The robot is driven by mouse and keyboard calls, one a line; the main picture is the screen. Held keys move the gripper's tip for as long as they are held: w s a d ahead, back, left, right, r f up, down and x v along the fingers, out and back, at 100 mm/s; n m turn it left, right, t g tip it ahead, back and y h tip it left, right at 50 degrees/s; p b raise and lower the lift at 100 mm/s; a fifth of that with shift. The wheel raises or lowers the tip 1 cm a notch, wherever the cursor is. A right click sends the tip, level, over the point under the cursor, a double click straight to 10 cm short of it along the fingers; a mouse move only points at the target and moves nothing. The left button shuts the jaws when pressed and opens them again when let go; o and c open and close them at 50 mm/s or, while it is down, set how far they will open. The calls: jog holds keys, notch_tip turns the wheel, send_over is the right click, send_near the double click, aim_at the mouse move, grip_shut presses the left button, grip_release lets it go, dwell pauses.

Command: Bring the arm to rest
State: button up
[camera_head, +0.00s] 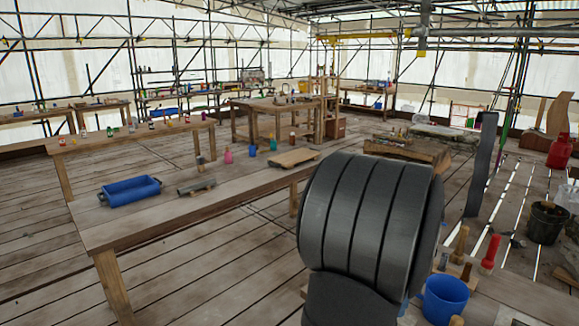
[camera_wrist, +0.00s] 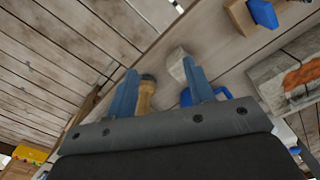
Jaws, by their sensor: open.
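My gripper (camera_wrist: 161,84) shows in the wrist view with its two blue fingers spread well apart. It is open, and I see nothing clamped between the fingers. A wooden, handle-like piece (camera_wrist: 146,97) and a pale block (camera_wrist: 177,63) appear beyond the gap; how far below they lie I cannot tell. A blue thing (camera_wrist: 186,97) is partly hidden behind the right finger. In the head view my dark arm fills the lower middle, and my gripper is not seen there.
In the head view a long bench holds a blue tray (camera_head: 118,193), a grey cylinder (camera_head: 197,187) and a wooden board (camera_head: 293,158). A blue mug (camera_head: 446,299) and a red-handled tool (camera_head: 490,254) stand right of my arm. A black bucket (camera_head: 547,222) stands at far right.

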jog(key=w+a+f+n, duration=0.3)
jog(key=a+f+n, duration=0.4)
jog(key=a+f, duration=0.4)
jog(key=w+a+f+n, duration=0.4)
jog(key=a+f+n, duration=0.4)
jog(key=a+f, duration=0.3)
jog(key=a, duration=0.2)
jog(key=shift+w+a+f, duration=0.15)
jog(key=shift+w+a, duration=0.1)
jog(key=shift+a, duration=0.1)
